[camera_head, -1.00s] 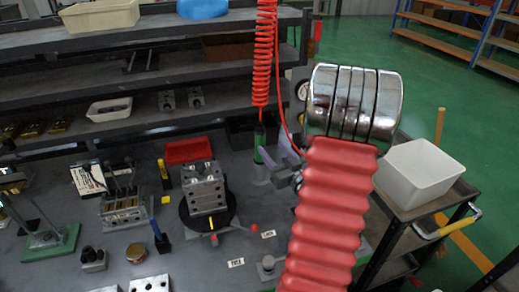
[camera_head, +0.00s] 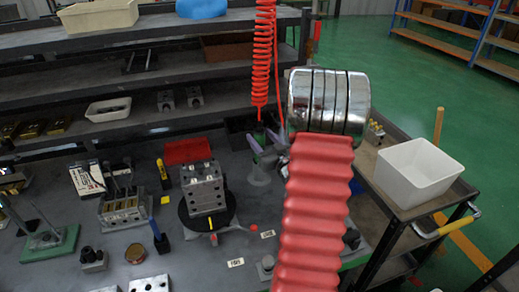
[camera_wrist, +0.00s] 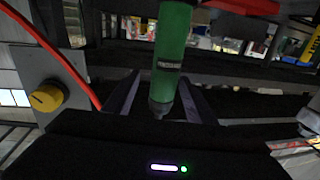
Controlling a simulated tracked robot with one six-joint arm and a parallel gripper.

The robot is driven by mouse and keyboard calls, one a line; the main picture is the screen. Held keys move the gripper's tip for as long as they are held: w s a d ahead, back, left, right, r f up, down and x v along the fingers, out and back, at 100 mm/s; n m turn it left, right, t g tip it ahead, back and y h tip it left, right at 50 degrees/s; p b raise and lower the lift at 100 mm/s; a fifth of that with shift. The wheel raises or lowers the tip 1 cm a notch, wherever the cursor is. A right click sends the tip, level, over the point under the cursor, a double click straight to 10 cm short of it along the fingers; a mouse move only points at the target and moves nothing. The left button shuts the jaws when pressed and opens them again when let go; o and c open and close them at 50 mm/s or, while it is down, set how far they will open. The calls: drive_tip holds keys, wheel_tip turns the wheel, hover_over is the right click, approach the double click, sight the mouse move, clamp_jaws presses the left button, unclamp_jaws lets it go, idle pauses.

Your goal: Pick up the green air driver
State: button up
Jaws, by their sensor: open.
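The green air driver (camera_wrist: 172,50) is a green cylinder with a dark label and a grey tip, upright in the wrist view. My gripper (camera_wrist: 160,85) is open, with one dark finger on each side of the driver's lower part. Gaps show between fingers and driver, and I cannot tell whether either touches. In the head view, the driver (camera_head: 261,133) is mostly hidden by my gripper (camera_head: 263,142), whose purplish fingers sit around it. The driver hangs beneath a red coiled hose (camera_head: 262,60).
A white bin (camera_head: 417,168) is on the right cart. Shelves (camera_head: 60,92) rise behind.

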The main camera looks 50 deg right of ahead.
drive_tip(key=x, duration=0.4)
drive_tip(key=shift+w+a+f, duration=0.1)
drive_tip(key=shift+w+a, duration=0.05)
drive_tip(key=shift+w, duration=0.2)
drive_tip(key=shift+c, duration=0.5)
clamp_jaws()
